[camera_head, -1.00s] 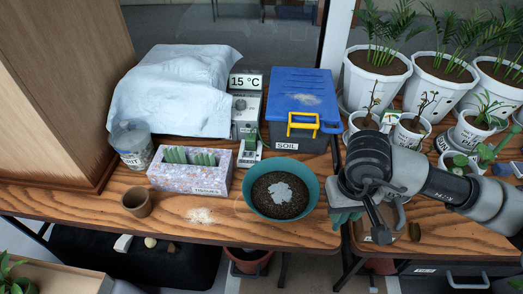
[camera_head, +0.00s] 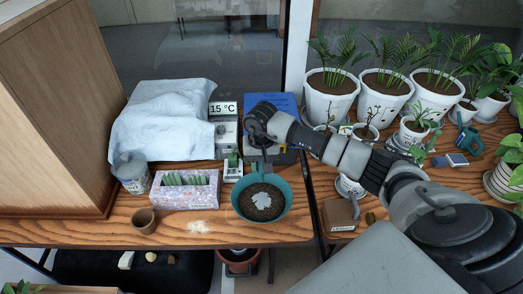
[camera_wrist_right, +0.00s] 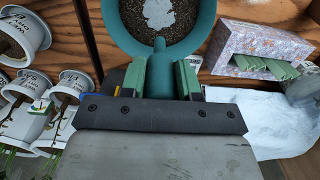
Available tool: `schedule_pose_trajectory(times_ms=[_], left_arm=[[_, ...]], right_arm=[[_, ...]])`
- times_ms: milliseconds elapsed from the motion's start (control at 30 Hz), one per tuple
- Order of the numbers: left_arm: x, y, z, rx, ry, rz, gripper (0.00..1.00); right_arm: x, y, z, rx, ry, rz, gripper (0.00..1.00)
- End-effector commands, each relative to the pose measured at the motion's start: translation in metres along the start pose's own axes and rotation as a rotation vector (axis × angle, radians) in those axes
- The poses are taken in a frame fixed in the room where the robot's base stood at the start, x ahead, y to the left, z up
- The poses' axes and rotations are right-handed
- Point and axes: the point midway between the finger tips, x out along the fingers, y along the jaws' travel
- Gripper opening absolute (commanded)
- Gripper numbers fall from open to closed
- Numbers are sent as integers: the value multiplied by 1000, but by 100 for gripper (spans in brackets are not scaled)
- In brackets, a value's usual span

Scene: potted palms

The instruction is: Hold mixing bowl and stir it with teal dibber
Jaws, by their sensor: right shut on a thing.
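The teal mixing bowl (camera_head: 239,210) stands upright near the table's front edge, holding dark soil with a pale patch on top. In the wrist view its curved wall (camera_wrist_right: 205,38) fills the top middle. My right gripper (camera_head: 261,165) is over the bowl's far side, pointing down. In the wrist view its green-padded fingers (camera_wrist_right: 160,80) are shut on the teal dibber (camera_wrist_right: 159,62). The dibber's rounded end overlaps the bowl's near rim in that view; I cannot tell whether they touch. My left gripper is not in view.
The blue-lidded soil box (camera_head: 283,108) is behind my right gripper. Potted palms (camera_head: 332,98) crowd the right. Some table is clear left of the bowl.

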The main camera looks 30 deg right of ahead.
Motion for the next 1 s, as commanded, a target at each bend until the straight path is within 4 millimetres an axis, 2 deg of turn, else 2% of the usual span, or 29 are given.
schedule_pose_trajectory(times_ms=[67, 400, 700, 1000], left_arm=[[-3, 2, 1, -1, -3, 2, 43], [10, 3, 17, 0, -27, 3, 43], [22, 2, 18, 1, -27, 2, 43], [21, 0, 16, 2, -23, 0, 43]], right_arm=[[1, 3, -2, 11, -1, 0, 10], [26, 3, -3, 13, -1, 0, 10], [50, 3, -3, 13, 0, 0, 10], [51, 3, -3, 12, 1, 0, 10]])
